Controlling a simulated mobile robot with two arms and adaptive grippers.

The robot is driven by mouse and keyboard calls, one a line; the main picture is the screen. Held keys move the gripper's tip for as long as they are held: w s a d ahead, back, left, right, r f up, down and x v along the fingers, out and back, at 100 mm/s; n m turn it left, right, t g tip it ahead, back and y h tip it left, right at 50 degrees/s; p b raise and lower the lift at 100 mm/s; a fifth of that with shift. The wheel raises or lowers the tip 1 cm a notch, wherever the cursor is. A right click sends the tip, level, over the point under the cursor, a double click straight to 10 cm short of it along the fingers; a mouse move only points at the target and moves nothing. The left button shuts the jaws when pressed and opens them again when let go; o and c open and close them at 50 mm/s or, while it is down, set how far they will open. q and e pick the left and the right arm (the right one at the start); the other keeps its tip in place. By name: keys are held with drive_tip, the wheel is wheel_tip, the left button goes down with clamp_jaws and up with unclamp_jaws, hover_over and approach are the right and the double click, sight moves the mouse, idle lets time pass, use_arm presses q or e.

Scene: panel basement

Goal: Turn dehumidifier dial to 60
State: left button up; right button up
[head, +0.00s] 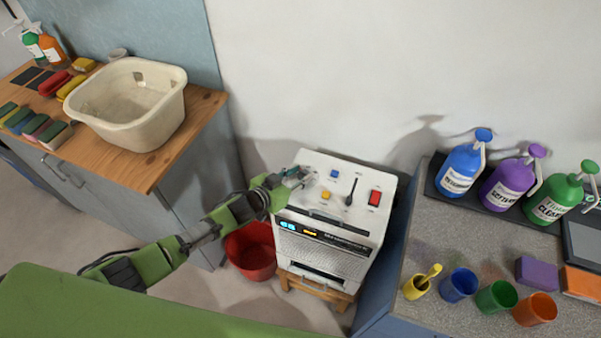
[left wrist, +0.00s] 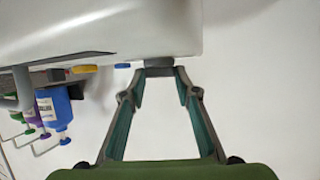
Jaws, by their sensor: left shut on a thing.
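The dehumidifier (head: 325,252) is a white box with a grille front and a control panel on its sloping top. My left gripper (head: 304,176) is at the panel's upper left corner and hides most of the dial. In the left wrist view, the gripper (left wrist: 161,72) has its two fingertips shut on the dark grey dial (left wrist: 160,63), which juts from the white housing (left wrist: 150,30). A cyan digit display (head: 288,226) is lit on the front; its digits are too small to read surely. My right gripper is not in view.
The panel also carries a blue button (head: 334,173), a yellow button (head: 325,195), a black lever (head: 350,192) and a red switch (head: 375,198). A red bucket (head: 250,262) stands left of the dehumidifier. Counters with a basin (head: 130,126) and bottles (head: 458,170) flank it.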

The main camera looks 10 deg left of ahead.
use_arm(q)
drive_tip(key=shift+w+a+m+g+h+b, duration=0.25)
drive_tip(key=shift+a+m+g+h+b, duration=0.15)
drive_tip(key=shift+m+h, duration=0.35)
drive_tip(key=shift+o, duration=0.2)
drive_tip(key=shift+w+m+g+h+b, duration=0.1)
drive_tip(key=shift+m+g+h+b, duration=0.5)
drive_tip(key=shift+m+h+b, duration=0.35)
drive_tip(key=shift+w+a+m+g+h+b, duration=0.1)
drive_tip(key=shift+m+g+h+b, duration=0.6)
drive_tip(key=shift+b, duration=0.5)
drive_tip(key=shift+m+g+b, duration=0.3)
drive_tip(key=shift+r, duration=0.1)
drive_tip(key=o, duration=1.1)
